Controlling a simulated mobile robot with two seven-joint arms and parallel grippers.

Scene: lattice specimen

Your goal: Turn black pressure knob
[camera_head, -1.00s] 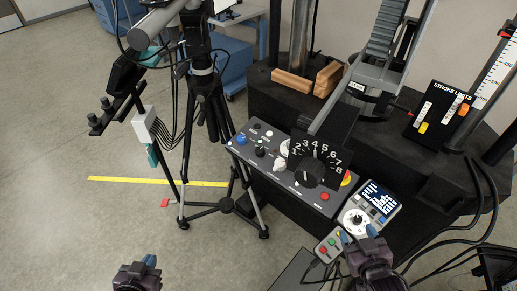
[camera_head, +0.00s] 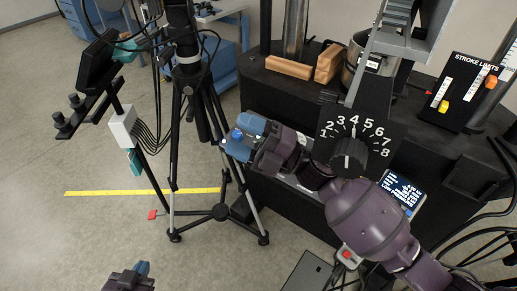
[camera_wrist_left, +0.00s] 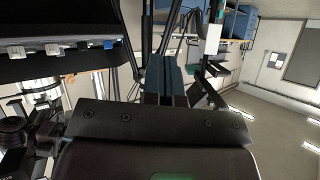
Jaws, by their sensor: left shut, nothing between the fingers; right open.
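A large black knob (camera_head: 348,154) stands on a black dial plate (camera_head: 330,118) numbered 1 to 8; its pointer looks near 4. The small control panel (camera_head: 300,182) left of it is mostly hidden by my right arm, including the small knobs on it. My right gripper (camera_head: 243,138) has blue fingertips and is open over the panel's left end; I cannot tell whether it touches anything. My left gripper (camera_head: 140,268) is low in the head view, far from the panel. Its fingers (camera_wrist_left: 172,80) are shut and empty in the left wrist view.
A tripod (camera_head: 190,70) stands left of the panel, close to my right gripper. A pendant screen (camera_head: 402,190) reads low pressure. A stroke limits plate (camera_head: 462,92) and wooden blocks (camera_head: 290,67) sit on the black machine base. Cables run at the right.

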